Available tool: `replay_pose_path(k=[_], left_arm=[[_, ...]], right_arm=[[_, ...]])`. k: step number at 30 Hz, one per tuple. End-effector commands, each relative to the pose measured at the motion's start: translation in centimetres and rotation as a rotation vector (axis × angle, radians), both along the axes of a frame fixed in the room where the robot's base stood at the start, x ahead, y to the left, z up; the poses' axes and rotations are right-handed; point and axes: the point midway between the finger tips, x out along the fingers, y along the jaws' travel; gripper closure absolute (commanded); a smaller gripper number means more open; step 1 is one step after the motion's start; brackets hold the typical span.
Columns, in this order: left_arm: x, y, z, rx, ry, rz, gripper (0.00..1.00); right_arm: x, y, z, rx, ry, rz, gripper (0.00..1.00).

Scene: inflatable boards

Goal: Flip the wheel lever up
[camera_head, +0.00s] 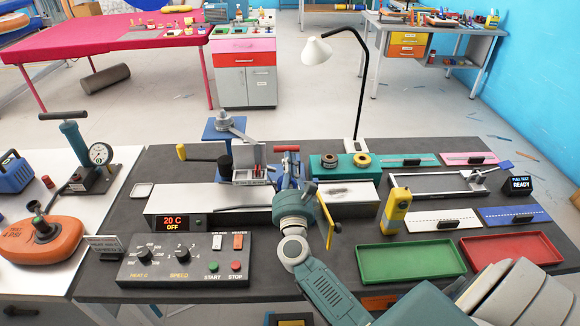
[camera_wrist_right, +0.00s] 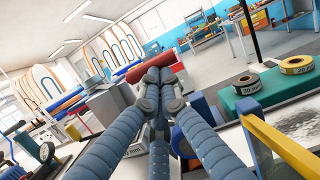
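The lever with a red grip (camera_head: 287,149) stands on the blue wheel unit at the middle of the bench; which lever is the wheel lever is not marked. My right gripper (camera_head: 290,178) is just in front of it, at the near side. In the right wrist view the fingers of my right gripper (camera_wrist_right: 156,82) run together at their tips and look shut. The red grip (camera_wrist_right: 171,76) lies right at the fingertips, partly hidden by them; contact cannot be told. No grasp on it shows. My left gripper is not in view.
A yellow bar (camera_head: 325,215) stands right of my right wrist. A control panel (camera_head: 185,260) is at the front left. A teal block with tape rolls (camera_head: 345,162) is right of the lever. Green (camera_head: 424,261) and red trays (camera_head: 508,252) lie at the right.

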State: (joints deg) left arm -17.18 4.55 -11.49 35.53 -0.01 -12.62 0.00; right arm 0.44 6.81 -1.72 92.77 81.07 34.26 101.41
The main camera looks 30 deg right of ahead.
Motion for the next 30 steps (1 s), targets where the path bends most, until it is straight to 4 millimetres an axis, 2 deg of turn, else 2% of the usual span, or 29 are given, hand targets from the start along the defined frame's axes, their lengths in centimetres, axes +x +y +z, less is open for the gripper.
replay_pose_path(k=[5,14,21,30], left_arm=[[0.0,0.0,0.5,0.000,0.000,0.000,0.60],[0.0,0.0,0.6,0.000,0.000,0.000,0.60],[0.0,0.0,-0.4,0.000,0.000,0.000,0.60],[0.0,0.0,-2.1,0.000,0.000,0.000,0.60]], right_arm=[[1.4,-0.9,2.1,0.002,-0.008,-0.002,1.00],[5.1,-3.2,5.1,0.002,-0.008,-0.002,1.00],[8.4,-5.1,6.2,0.003,-0.005,-0.001,1.00],[11.7,-7.2,6.6,0.002,-0.003,0.000,1.00]])
